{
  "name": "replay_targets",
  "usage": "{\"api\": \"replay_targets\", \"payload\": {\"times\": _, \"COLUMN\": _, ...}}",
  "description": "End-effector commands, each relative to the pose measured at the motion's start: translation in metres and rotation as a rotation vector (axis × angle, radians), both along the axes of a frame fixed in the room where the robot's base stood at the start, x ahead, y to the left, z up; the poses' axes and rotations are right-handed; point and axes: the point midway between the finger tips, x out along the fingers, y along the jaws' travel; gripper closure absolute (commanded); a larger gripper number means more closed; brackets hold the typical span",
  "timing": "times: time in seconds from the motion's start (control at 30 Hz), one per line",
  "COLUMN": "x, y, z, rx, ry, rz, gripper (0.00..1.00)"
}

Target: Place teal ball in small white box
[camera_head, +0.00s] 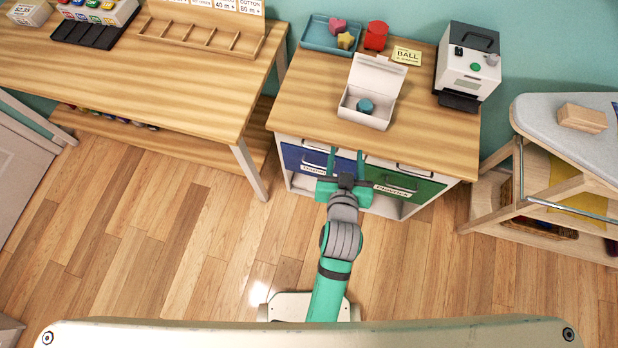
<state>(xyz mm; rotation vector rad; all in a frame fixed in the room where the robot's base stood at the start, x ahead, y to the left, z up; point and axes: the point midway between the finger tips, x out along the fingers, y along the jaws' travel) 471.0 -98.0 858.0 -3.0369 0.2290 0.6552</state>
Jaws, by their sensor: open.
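A small white box (352,112) stands with its lid raised on the wooden cabinet top. The teal ball (365,106) lies inside this box, on its floor. My gripper (346,155) is in front of the cabinet, just short of the box's front side. Its two teal fingers are apart, with nothing seen between them. The gripper is apart from the ball.
A blue tray (314,40) with pink and yellow pieces, a red piece (375,36) and a yellow "BALL" card (407,56) are behind the box. A white machine (468,65) stands right. Blue (305,160) and green (412,186) drawers are below. The cabinet top's left front is clear.

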Motion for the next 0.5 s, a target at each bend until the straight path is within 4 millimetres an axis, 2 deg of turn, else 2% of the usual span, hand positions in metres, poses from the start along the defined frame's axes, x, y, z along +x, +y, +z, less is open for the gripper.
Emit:
{"api": "replay_targets", "payload": {"times": 0.03, "x": -0.016, "y": 0.007, "z": -0.01, "rx": -0.002, "ry": 0.0, "rz": 0.002, "gripper": 0.53}}
{"api": "replay_targets", "payload": {"times": 0.2, "x": -0.062, "y": 0.026, "z": -0.024, "rx": -0.012, "ry": -0.035, "rz": 0.013, "gripper": 0.53}}
{"api": "replay_targets", "payload": {"times": 0.37, "x": -0.107, "y": 0.048, "z": -0.028, "rx": -0.019, "ry": -0.071, "rz": 0.043, "gripper": 0.53}}
{"api": "replay_targets", "payload": {"times": 0.5, "x": -0.149, "y": 0.066, "z": -0.024, "rx": -0.022, "ry": -0.103, "rz": 0.075, "gripper": 0.53}}
